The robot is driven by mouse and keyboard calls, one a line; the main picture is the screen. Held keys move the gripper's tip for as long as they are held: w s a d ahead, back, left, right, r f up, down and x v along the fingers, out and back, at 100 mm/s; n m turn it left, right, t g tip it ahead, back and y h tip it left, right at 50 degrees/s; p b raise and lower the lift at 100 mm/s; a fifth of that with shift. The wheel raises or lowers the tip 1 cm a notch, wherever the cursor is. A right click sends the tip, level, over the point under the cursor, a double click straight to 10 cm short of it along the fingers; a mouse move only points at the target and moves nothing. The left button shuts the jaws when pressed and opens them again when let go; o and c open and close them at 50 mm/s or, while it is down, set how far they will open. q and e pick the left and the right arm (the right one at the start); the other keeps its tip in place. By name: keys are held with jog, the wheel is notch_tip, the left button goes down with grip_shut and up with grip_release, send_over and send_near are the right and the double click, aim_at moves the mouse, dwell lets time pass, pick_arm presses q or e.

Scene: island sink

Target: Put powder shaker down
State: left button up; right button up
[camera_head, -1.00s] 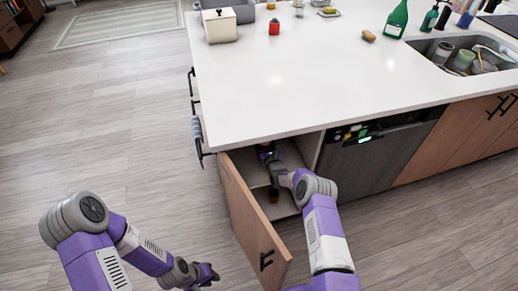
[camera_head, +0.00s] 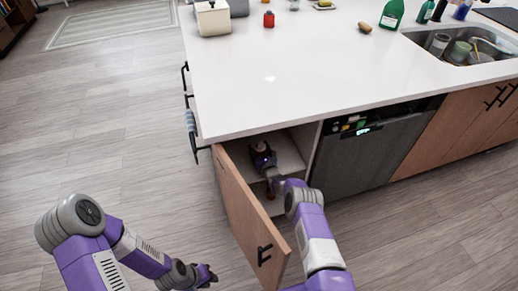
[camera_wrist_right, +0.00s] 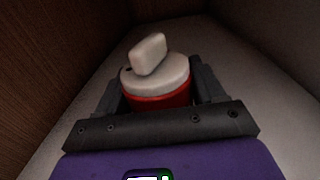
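The powder shaker (camera_wrist_right: 160,85) is red with a pale grey lid and a raised knob, and stands about upright between the fingers of my right gripper (camera_wrist_right: 158,95). The fingers lie close against both its sides. In the head view my right gripper (camera_head: 262,152) is inside the open cabinet (camera_head: 290,155), over its upper shelf, under the counter edge. The shaker's base is hidden, so I cannot tell whether it touches the shelf. My left gripper (camera_head: 208,275) hangs low over the floor, outside the cabinet door; its fingers are too small to judge.
The cabinet door (camera_head: 245,215) stands open to the left of my right arm. A dark dishwasher (camera_head: 365,150) is to the right. The white countertop (camera_head: 300,70) above is mostly clear; a sink (camera_head: 465,45) is at right.

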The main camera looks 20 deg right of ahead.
jog(key=o, duration=0.3)
jog(key=shift+o, duration=0.2)
jog(key=shift+r, duration=0.2)
jog(key=shift+s+d+p, duration=0.1)
jog(key=shift+s+p, duration=0.3)
jog(key=s+p, duration=0.1)
jog(key=s, duration=0.2)
jog(key=s+p, duration=0.2)
jog(key=s, duration=0.2)
jog(key=s+d+p, duration=0.1)
jog(key=s+p, duration=0.1)
jog(key=s, duration=0.1)
jog(key=shift+s, duration=0.3)
jog(key=shift+s+p, duration=0.3)
jog(key=shift+f, duration=0.1)
